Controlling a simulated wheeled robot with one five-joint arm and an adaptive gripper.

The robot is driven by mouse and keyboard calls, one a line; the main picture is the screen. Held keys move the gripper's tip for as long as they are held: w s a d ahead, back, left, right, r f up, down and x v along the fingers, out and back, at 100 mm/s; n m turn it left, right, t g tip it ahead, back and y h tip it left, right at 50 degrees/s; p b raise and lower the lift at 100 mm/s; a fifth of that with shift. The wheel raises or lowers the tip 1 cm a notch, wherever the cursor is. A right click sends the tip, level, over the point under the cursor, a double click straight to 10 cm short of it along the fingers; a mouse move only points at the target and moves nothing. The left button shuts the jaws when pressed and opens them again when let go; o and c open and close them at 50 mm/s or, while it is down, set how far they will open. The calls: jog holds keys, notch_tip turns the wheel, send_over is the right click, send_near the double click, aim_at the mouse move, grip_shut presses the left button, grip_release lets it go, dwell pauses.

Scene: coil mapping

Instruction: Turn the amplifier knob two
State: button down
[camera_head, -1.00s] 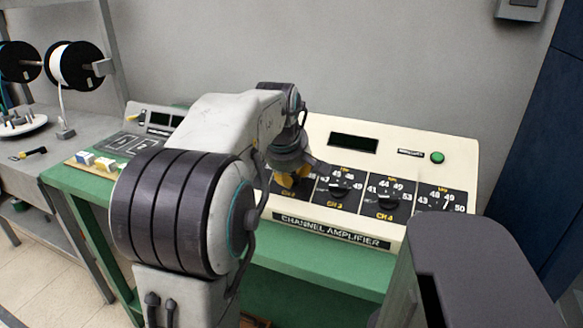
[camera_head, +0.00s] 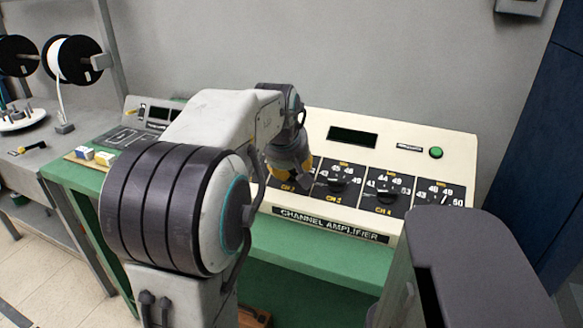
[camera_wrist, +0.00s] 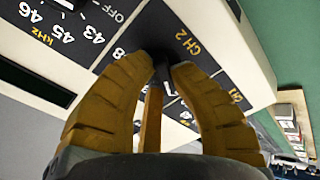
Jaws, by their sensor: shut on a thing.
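The cream channel amplifier (camera_head: 455,165) stands on the green bench, with a row of black dial panels along its sloped front. My gripper (camera_head: 290,180) is at the left part of that row, partly hidden behind my arm. In the wrist view, my gripper's yellow fingers (camera_wrist: 163,66) are shut on the dark knob two (camera_wrist: 160,58), right beside the "CH 2" label. The fingers hide most of the knob, so its pointer cannot be read. The channel 3 knob (camera_head: 336,184) and channel 4 knob (camera_head: 388,192) stand free to the right.
The amplifier has a dark display (camera_head: 352,136) and a green button (camera_head: 436,153). Left of it on the green bench (camera_head: 320,268) are a control box (camera_head: 150,112) and small blocks (camera_head: 95,157). Wire spools (camera_head: 75,62) stand further left. A dark blue cabinet (camera_head: 555,170) is at the right.

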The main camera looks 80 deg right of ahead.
jog(key=shift+a+f, duration=0.1)
jog(key=shift+f, duration=0.05)
jog(key=c, duration=1.1)
grip_release()
jog(key=shift+s, duration=0.1)
jog(key=v, duration=1.2)
